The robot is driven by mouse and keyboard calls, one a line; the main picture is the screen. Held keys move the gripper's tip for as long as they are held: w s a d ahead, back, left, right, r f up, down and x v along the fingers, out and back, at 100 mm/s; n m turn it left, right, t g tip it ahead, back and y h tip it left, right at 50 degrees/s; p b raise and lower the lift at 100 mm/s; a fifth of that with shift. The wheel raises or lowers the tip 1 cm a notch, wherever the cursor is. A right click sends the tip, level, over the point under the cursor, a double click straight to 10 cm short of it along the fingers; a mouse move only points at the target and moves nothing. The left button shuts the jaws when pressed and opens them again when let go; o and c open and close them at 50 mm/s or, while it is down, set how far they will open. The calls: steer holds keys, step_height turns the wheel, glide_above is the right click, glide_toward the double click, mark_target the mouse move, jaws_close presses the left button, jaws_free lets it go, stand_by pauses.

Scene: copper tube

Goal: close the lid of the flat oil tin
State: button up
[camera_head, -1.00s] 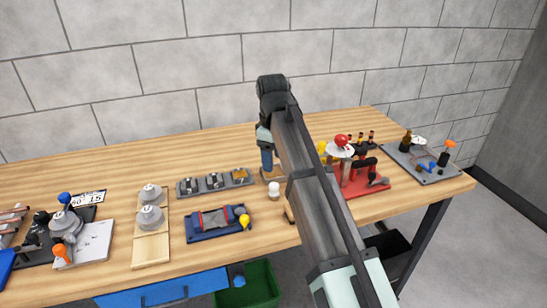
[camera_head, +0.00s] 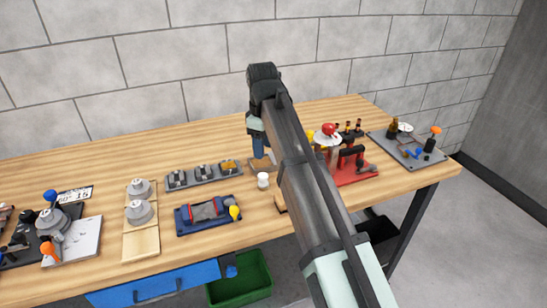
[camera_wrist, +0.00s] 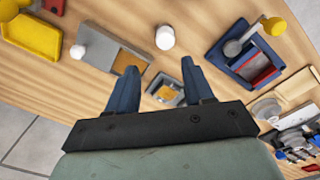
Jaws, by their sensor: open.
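I take the flat oil tin to be the shallow grey box (camera_wrist: 103,50) left of my fingers in the wrist view. An orange-brown area shows at its lower right end, and a white round knob is beside its left end. In the head view its tan part (camera_head: 262,163) shows beside my arm, which hides the rest. How its lid sits is not clear. My gripper (camera_wrist: 168,88) is open and empty, its blue fingers pointing down above the table. In the head view it is just behind the white cylinder (camera_head: 263,180).
A grey strip of compartments (camera_head: 204,175) lies left of my gripper; its orange-filled end shows between my fingers in the wrist view. A blue tray (camera_head: 207,213) is nearer the front. A red stand (camera_head: 352,172) is to the right. Bare wood lies behind at the left.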

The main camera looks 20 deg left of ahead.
steer(key=w+d+r+m+t+y, duration=0.1)
steer(key=w+d+r+m+y, duration=0.15)
steer(key=w, duration=0.35)
steer(key=w+d+r+m+y, duration=0.1)
steer(key=w+d+m, duration=0.25)
steer(key=w, duration=0.35)
steer(key=shift+n, duration=0.5)
steer(key=x, duration=1.3)
steer(key=shift+w+d, duration=0.1)
steer(key=shift+w, duration=0.1)
steer(key=shift+c, duration=0.2)
jaws_close()
